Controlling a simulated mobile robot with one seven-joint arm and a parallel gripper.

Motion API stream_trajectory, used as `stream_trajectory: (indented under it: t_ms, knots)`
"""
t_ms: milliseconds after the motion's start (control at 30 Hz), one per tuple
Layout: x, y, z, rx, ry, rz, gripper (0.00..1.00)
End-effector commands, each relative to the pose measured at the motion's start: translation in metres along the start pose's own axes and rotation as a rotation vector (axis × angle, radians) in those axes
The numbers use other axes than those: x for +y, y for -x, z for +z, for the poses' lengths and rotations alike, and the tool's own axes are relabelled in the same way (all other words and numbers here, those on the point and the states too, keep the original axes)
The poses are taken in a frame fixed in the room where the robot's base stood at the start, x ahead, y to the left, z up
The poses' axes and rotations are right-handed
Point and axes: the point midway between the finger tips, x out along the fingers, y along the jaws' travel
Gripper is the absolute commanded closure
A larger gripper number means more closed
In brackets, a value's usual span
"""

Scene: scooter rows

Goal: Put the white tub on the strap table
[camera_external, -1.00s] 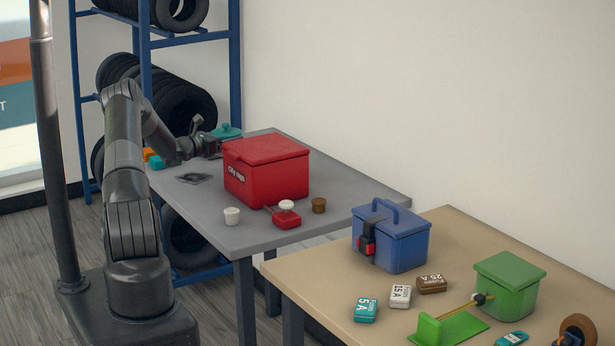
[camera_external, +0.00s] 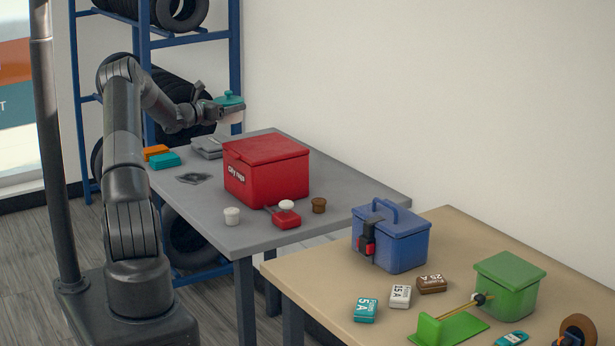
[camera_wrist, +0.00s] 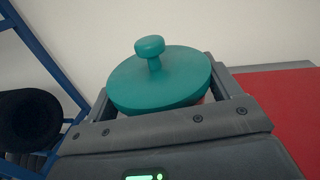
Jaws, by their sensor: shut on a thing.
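The white tub has a round teal lid with a knob (camera_external: 229,98), and a strip of its pale body (camera_external: 236,117) shows below. My gripper (camera_external: 222,109) is shut on the tub and holds it upright, raised above the far end of the grey table (camera_external: 345,197). In the wrist view the teal lid (camera_wrist: 160,80) fills the space between the fingers and hides most of the body. The tan table (camera_external: 290,268) at front right bears a blue box (camera_external: 405,250) with a black strap and red buckle; I take it as the strap table.
A green box (camera_external: 508,285) and several labelled blocks occupy the tan table. A blue tyre rack (camera_external: 235,60) stands behind.

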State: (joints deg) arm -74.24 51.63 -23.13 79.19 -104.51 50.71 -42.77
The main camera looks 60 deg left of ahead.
Motion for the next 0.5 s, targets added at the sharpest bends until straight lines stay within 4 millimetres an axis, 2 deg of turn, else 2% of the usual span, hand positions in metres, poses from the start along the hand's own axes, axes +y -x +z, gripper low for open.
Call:
stream_trajectory:
  t_ms: [267,367,500]
  knots:
    - [-0.063,-0.022,-0.002,0.004,0.001,-0.111,0.61]
    - [-0.096,-0.031,-0.003,0.006,0.000,-0.169,0.61]
    - [-0.159,-0.042,-0.006,0.012,0.000,-0.278,0.61]
